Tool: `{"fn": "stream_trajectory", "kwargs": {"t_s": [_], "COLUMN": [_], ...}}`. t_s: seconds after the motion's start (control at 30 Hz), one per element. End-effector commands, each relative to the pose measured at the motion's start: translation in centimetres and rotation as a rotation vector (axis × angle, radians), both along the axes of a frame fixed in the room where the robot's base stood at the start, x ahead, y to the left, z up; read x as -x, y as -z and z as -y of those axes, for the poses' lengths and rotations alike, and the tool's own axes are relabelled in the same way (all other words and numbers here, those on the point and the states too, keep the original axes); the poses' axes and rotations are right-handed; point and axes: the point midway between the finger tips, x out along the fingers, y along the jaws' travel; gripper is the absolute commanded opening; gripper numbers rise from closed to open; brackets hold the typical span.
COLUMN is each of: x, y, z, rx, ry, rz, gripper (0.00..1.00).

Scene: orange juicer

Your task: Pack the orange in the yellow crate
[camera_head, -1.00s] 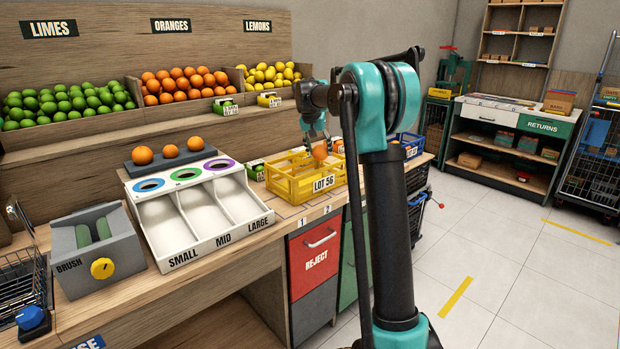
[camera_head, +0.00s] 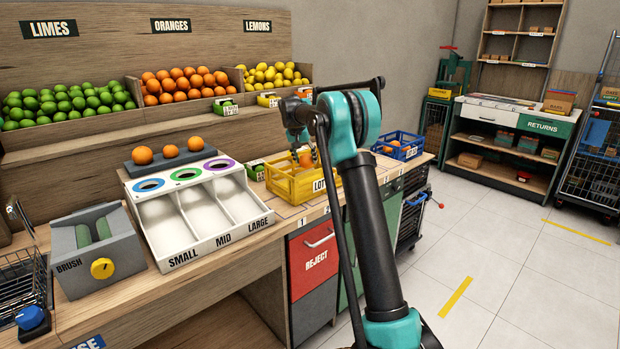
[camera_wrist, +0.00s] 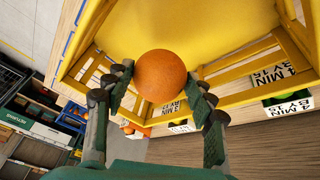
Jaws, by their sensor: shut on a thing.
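The yellow crate (camera_head: 284,181) stands on the counter right of the sorting chute; its LOT label is partly hidden by my arm. My gripper (camera_head: 302,158) is over the crate and points down. It is shut on an orange (camera_head: 305,159). In the wrist view the orange (camera_wrist: 161,76) sits between the two fingers of my gripper (camera_wrist: 158,92), with the yellow floor of the crate (camera_wrist: 185,25) behind it. The orange appears at or just inside the crate's opening; whether it touches the floor I cannot tell.
Three oranges (camera_head: 170,151) rest on a dark block behind the white sorting chute (camera_head: 189,213). A blue crate (camera_head: 410,148) with orange fruit stands on the counter to the right.

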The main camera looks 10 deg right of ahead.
Motion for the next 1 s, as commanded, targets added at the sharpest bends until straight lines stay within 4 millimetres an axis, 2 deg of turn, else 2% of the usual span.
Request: {"fn": "stream_trajectory", "kwargs": {"t_s": [0.23,1.0], "x": [-0.1,-0.4], "y": [0.5,5.3], "z": [0.0,0.4], "rx": [0.0,0.0], "ry": [0.0,0.0], "rz": [0.0,0.0], "gripper": [0.17,0.17]}}
